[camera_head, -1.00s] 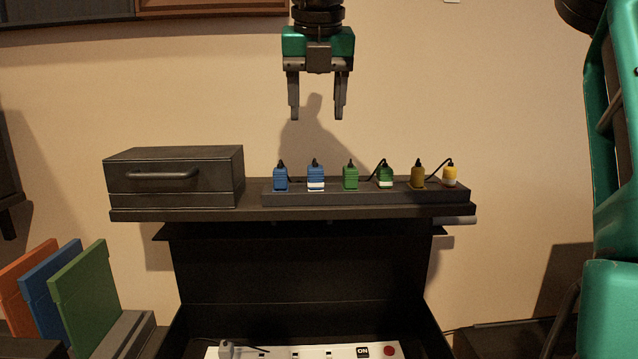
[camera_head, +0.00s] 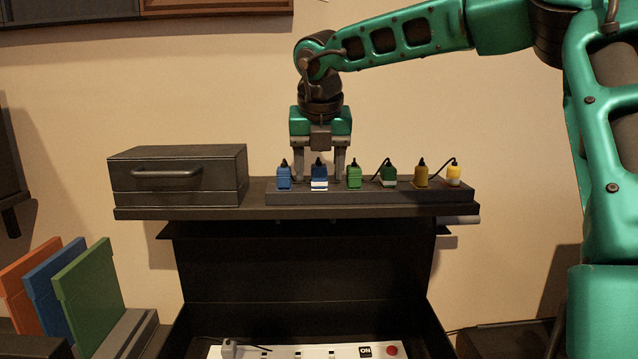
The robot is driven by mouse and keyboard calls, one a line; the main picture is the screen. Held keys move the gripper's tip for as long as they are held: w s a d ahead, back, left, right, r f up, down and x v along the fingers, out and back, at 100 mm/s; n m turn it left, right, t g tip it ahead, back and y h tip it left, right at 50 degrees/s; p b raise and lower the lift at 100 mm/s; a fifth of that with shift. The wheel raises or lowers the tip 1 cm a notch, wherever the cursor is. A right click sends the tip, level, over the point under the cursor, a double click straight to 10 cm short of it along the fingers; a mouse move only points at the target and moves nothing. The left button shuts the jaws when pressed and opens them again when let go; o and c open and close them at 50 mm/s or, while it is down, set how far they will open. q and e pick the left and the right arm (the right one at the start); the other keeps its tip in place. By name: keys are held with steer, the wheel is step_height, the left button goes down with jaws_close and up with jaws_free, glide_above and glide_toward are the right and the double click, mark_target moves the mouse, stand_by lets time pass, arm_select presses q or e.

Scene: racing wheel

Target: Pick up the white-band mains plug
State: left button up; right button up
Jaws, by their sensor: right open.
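A row of mains plugs stands on a dark strip (camera_head: 410,197) on the shelf. The blue plug with a white band (camera_head: 319,184) is second from the left. A green plug (camera_head: 388,172) and a yellow plug (camera_head: 454,173) also seem to carry a white band. My right gripper (camera_head: 320,172) is open and points down over the blue white-band plug. One finger shows on each side of it. I cannot tell if the fingers are level with it in depth or behind it. My left gripper is not in view.
A plain blue plug (camera_head: 284,178) and a plain green plug (camera_head: 354,176) stand close on either side. A dark box with a handle (camera_head: 220,180) sits on the shelf (camera_head: 190,213) at left. A white power strip (camera_head: 313,352) lies below.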

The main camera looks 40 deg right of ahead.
steer(key=shift+c, duration=0.2)
steer(key=c, duration=1)
